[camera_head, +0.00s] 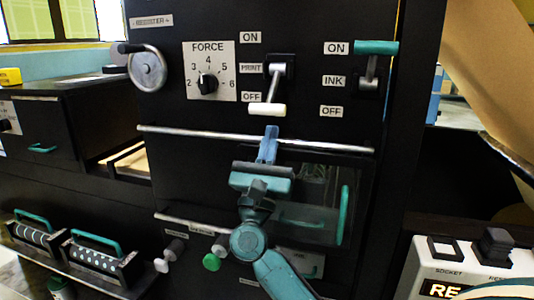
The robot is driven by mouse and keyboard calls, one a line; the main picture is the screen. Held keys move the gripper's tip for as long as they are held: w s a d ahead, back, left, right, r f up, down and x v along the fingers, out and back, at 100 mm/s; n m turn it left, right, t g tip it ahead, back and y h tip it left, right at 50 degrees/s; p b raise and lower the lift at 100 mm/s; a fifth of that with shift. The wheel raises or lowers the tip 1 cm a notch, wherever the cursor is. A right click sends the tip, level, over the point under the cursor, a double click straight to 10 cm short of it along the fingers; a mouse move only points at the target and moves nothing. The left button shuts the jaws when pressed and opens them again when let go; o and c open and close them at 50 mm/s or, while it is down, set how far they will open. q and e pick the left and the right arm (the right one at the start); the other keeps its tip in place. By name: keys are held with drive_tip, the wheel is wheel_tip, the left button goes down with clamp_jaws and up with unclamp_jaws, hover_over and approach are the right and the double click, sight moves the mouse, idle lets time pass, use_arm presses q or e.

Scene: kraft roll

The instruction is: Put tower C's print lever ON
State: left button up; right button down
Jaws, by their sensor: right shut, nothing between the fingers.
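The print lever (267,109) has a metal arm and a white bar handle. It points down beside the OFF label (251,97), on the black panel under the PRINT label (251,68). The ON label (249,38) is above it. My right gripper (271,131) is shut and empty, its blue fingertips pointing up just below the white handle. I cannot tell whether they touch it. The letter of this tower cannot be read. My left gripper is not in view.
The ink lever (376,47), with a teal handle, is up at ON to the right. A FORCE dial (207,84) and a crank wheel (147,69) are at left. A horizontal metal rail (190,134) crosses the panel behind my gripper. A control box (465,262) stands at lower right.

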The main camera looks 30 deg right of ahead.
drive_tip(key=shift+s+a+r+p, duration=0.2)
drive_tip(key=shift+s+a+r, duration=0.15)
drive_tip(key=shift+r, duration=0.25)
drive_tip(key=shift+s+a+r+p, duration=0.2)
drive_tip(key=shift+a+r, duration=0.1)
drive_tip(key=shift+r, duration=0.25)
